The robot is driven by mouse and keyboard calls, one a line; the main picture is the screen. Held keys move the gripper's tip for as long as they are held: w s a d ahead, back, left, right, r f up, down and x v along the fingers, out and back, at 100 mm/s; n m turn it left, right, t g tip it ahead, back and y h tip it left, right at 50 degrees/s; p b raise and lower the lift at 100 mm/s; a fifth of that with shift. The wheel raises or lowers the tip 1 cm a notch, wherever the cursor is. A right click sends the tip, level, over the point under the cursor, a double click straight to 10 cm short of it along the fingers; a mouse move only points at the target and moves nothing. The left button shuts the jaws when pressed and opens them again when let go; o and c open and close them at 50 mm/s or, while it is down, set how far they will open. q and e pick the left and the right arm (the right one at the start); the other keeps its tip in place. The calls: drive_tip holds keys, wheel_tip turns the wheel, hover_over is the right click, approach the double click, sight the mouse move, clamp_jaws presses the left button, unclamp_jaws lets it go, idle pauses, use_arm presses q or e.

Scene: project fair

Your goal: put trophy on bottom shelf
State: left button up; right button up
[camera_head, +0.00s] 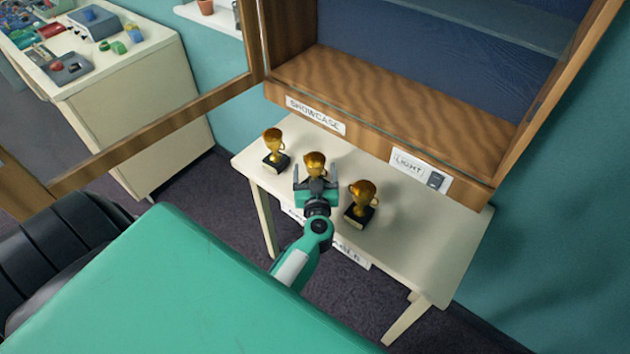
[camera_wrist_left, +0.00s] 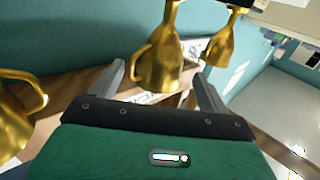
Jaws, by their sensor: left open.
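Three gold trophies on dark bases stand in a row on a cream table (camera_head: 430,240): a left one (camera_head: 273,142), a middle one (camera_head: 315,163) and a right one (camera_head: 361,199). My left gripper (camera_head: 316,178) is open at the middle trophy. In the left wrist view, the middle trophy (camera_wrist_left: 158,66) shows between the open fingers (camera_wrist_left: 158,74), with another trophy (camera_wrist_left: 14,115) at the left edge and one (camera_wrist_left: 222,42) at upper right. The middle trophy's base is hidden in the head view. The showcase's wooden bottom shelf (camera_head: 390,95) is bare. My right gripper is not in view.
The showcase door (camera_head: 160,135) stands open to the left. A glass shelf (camera_head: 520,25) is above the bottom shelf. A light switch (camera_head: 436,180) is on the showcase's front edge. A cluttered cream cabinet (camera_head: 140,110) stands at upper left.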

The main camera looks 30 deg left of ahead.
sight(315, 158)
use_arm(q)
drive_tip(key=shift+w+a, duration=0.1)
drive_tip(key=b+x, duration=0.3)
drive_tip(key=x, duration=0.1)
drive_tip(key=shift+w+f+b, duration=0.2)
drive_tip(key=shift+w+b, duration=0.05)
drive_tip(key=shift+b, duration=0.05)
drive_tip(key=shift+w+a+r, duration=0.1)
drive_tip(key=shift+w+a, duration=0.05)
drive_tip(key=shift+a, duration=0.05)
drive_tip(key=shift+r, duration=0.1)
drive_tip(key=shift+c, duration=0.5)
drive_tip(key=c, duration=1.4)
clamp_jaws()
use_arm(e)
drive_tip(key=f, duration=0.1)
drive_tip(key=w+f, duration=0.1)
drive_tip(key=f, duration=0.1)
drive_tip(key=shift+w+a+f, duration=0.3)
